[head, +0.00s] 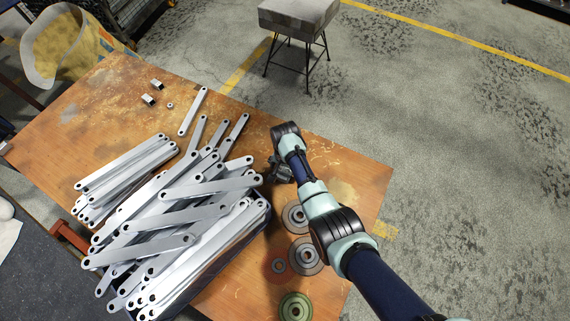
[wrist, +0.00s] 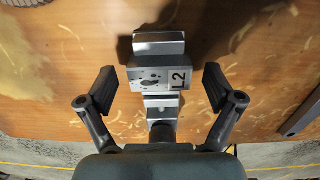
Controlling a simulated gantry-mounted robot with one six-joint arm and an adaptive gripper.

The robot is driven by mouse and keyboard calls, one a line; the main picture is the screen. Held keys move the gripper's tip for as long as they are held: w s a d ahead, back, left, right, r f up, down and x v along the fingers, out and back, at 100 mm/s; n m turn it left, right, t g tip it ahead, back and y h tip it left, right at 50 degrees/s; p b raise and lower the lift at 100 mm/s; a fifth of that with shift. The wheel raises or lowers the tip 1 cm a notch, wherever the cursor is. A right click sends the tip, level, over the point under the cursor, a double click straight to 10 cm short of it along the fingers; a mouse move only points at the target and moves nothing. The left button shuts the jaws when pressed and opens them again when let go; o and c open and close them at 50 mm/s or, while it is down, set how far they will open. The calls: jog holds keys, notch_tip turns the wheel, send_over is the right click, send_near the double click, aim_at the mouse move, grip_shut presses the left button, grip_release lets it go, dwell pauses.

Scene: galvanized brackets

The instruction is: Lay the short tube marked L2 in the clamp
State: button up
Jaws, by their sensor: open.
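A short grey metal piece marked L2 (wrist: 150,76), with dark spots on its face, is between my gripper's fingers in the wrist view. My gripper (wrist: 158,88) is open, with a visible gap between each finger and the piece. A silvery metal fixture (wrist: 158,42), which looks like the clamp, shows above and below the piece. I cannot tell whether the piece rests inside it or on top. In the head view my gripper (head: 279,172) is low over the right part of the table, and my arm and gripper hide the marked piece and most of the fixture.
The wooden table (head: 100,110) carries a big heap of galvanized brackets (head: 190,215) left of my gripper. Several round discs (head: 305,255) lie near my arm. Small metal parts (head: 148,99) sit at the back left. A stool (head: 300,18) stands beyond the table.

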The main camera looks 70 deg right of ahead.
jog(key=shift+r, duration=0.1)
notch_tip(320, 180, up, 12)
dwell(1.0)
